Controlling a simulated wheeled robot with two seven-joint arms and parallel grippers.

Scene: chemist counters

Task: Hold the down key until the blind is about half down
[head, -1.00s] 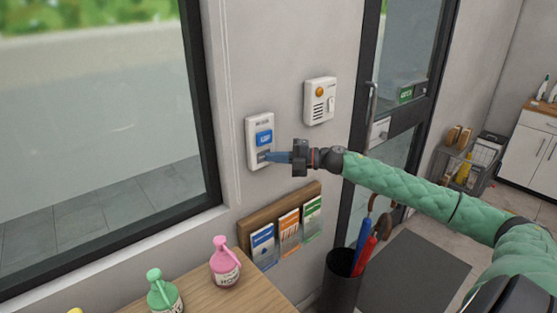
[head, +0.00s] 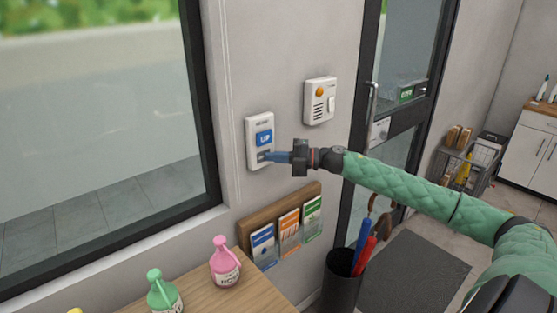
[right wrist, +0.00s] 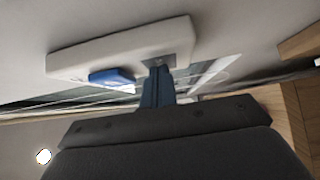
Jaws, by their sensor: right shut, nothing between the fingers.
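The white blind control panel (head: 252,128) is on the wall just right of the window. Its blue UP key (head: 264,138) shows clearly, and the blue key also shows in the right wrist view (right wrist: 112,78). My right gripper (head: 266,157) is shut and empty. Its blue fingertips are at the lower, greyish key, which they mostly cover; the tips also meet the panel in the right wrist view (right wrist: 158,68). I cannot tell how far the key is pressed. The large window (head: 100,130) shows paving and greenery; I cannot make out a blind edge in it. My left gripper is out of view.
Another white wall unit with an orange button (head: 320,101) is up and right of the panel. A leaflet rack (head: 246,232) is below. Pink (head: 225,262) and green (head: 162,293) bottles stand on a wooden counter. An umbrella stand (head: 340,285) is by the glass door.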

